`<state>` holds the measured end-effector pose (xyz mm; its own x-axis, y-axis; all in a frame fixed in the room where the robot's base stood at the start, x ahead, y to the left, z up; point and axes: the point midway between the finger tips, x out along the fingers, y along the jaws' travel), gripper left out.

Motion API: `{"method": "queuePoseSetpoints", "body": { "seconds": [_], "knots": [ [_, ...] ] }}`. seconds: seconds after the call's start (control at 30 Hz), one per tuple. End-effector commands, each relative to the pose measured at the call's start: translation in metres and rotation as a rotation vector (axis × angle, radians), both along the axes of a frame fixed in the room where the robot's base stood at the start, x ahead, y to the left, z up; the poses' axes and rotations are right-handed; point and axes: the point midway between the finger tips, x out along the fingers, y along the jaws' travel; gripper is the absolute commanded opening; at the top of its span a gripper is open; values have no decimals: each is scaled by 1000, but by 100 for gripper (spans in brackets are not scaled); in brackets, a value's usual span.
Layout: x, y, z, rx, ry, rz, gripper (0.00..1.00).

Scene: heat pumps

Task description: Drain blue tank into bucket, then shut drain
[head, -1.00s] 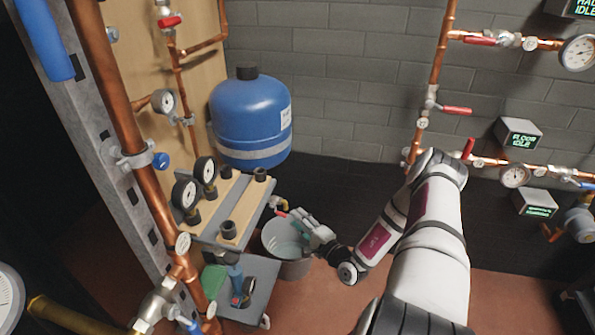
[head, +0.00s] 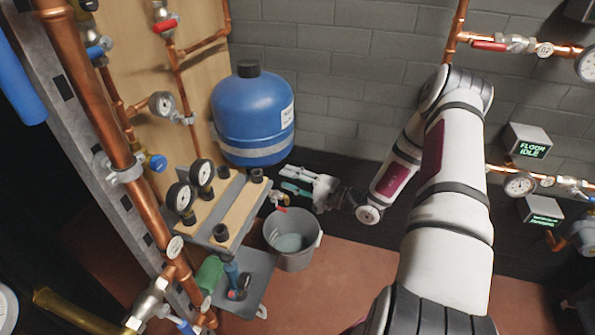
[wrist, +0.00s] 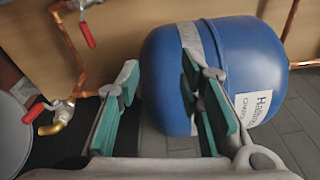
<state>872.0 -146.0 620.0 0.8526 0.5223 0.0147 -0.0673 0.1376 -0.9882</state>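The blue tank (head: 252,118) is mounted against the wooden panel, and it also fills the middle of the wrist view (wrist: 215,75). The grey bucket (head: 312,240) stands on the floor below, with a pale bluish surface inside. The drain valve (head: 279,200), with a red handle, is above the bucket's far left rim. In the wrist view, its red handle (wrist: 34,113) and brass spout (wrist: 50,129) are at the left, apart from my fingers. My gripper (head: 284,179) is open and empty beside the tank's underside; its fingers (wrist: 160,66) point toward the tank.
A shelf with gauges and black fittings (head: 235,213) stands left of the bucket. Another red-handled valve (wrist: 87,35) is on copper pipe in the wrist view. Copper pipes and gauges (head: 519,185) line the right wall. Floor right of the bucket is clear.

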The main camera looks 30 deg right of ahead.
Motion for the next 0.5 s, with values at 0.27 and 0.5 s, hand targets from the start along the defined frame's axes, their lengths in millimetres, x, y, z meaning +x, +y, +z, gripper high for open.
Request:
{"method": "queuePoseSetpoints", "body": {
  "seconds": [0.27,0.5],
  "knots": [
    [-2,12,17,-13,6,56,34],
    [-2,12,17,-13,6,57,34]
  ]
}}
